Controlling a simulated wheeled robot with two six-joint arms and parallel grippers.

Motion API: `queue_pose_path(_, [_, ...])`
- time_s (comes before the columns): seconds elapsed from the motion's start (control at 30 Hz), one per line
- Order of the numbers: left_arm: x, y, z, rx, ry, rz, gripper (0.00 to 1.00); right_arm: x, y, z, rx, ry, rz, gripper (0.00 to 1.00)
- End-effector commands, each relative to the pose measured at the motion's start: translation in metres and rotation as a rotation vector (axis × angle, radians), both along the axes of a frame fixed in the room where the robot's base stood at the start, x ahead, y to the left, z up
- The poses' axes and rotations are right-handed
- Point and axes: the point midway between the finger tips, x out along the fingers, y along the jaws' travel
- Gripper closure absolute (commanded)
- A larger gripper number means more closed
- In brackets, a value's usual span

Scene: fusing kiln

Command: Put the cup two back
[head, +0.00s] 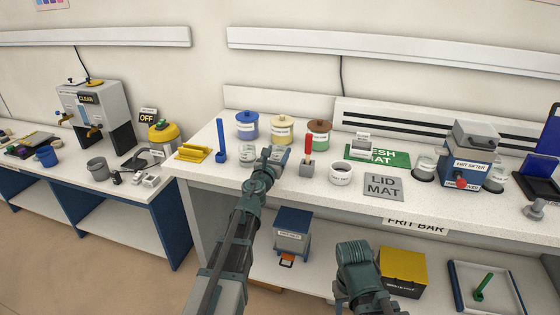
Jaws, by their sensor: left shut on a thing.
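My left gripper (267,159) is over the frit bar's top, in front of the yellow-lidded jar. It is shut on what looks like a small clear cup (280,151), mostly hidden by the gripper; its label cannot be read. Another clear cup (424,166) stands on a dark round base left of the frit sifter. A further clear cup (497,177) stands to the sifter's right. My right gripper (354,250) is low, in front of the bench; its fingers cannot be made out.
Blue (247,125), yellow (283,129) and brown-lidded (318,133) jars stand behind the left gripper. A red-handled tool (308,150), white ring (341,173), lid mat (383,188), green mat (398,158) and frit sifter (467,168) lie to the right.

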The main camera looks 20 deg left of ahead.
Motion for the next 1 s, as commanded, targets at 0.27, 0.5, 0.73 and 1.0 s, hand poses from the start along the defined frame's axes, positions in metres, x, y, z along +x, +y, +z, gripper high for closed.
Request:
queue_pose_path(0.27, [-0.0007,0.005,-0.0119,0.0,0.0,0.0,0.92,0.0,0.0,-0.0119,0.0,0.0,0.0,0.5])
queue_pose_path(0.5, [-0.0007,0.0048,-0.017,0.0,0.0,-0.001,0.92,0.0,0.0,-0.017,0.0,0.0,0.0,0.5])
queue_pose_path(0.73, [-0.0006,0.0047,-0.0148,0.0,0.0,-0.001,0.06,0.0,0.0,-0.0149,0.0,0.0,0.0,0.5])
queue_pose_path(1.0, [-0.0006,0.0047,-0.0139,0.0,0.0,-0.001,0.06,0.0,0.0,-0.0139,0.0,0.0,0.0,0.5])
